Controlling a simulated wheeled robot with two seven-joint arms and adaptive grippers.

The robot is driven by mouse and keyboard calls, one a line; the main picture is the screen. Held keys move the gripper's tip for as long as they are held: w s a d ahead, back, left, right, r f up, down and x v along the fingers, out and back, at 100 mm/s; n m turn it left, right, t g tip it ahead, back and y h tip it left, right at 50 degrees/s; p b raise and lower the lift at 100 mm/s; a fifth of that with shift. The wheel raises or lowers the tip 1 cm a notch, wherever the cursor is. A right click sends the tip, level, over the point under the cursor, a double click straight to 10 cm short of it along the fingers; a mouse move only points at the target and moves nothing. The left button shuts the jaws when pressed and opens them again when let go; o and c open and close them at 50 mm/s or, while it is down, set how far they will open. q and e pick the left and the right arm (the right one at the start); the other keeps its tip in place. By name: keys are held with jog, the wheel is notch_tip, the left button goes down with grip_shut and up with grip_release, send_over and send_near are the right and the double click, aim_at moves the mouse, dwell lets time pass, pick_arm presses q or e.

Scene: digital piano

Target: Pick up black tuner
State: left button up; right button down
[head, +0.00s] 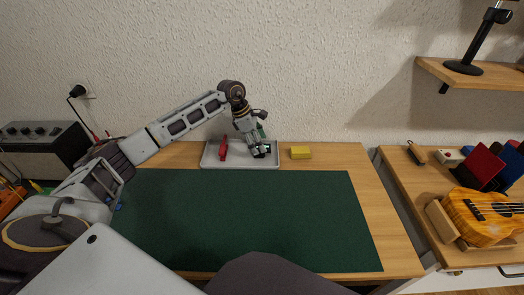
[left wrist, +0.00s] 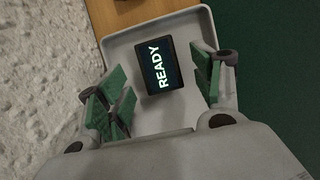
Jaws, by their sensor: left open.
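The black tuner (left wrist: 163,65) lies in the white tray (left wrist: 121,48), its screen showing "READY" in the left wrist view. In the head view the tuner is mostly hidden under my left gripper (head: 259,153), which points down into the right part of the tray (head: 239,163). In the left wrist view my left gripper (left wrist: 160,98) is open, with green pads on either side. The tuner lies between and somewhat beyond the pads, nearer the right one. I cannot tell whether they touch it. My right gripper is not in view.
A red object (head: 223,148) stands in the tray's left part. A dark green mat (head: 250,215) in front is clear. The wall is close behind the tray.

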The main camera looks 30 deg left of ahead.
pick_arm(q)
jog(key=shift+x, duration=1.1)
jog(key=shift+w+d+f, duration=0.1)
jog(key=shift+d+f, duration=0.15)
jog(key=shift+f, duration=0.3)
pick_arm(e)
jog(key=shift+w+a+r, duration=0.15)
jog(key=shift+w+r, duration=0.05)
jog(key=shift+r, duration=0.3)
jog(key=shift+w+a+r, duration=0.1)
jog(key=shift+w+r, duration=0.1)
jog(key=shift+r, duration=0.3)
pick_arm(q)
jog(key=c, duration=1.1)
jog(key=shift+r, duration=0.1)
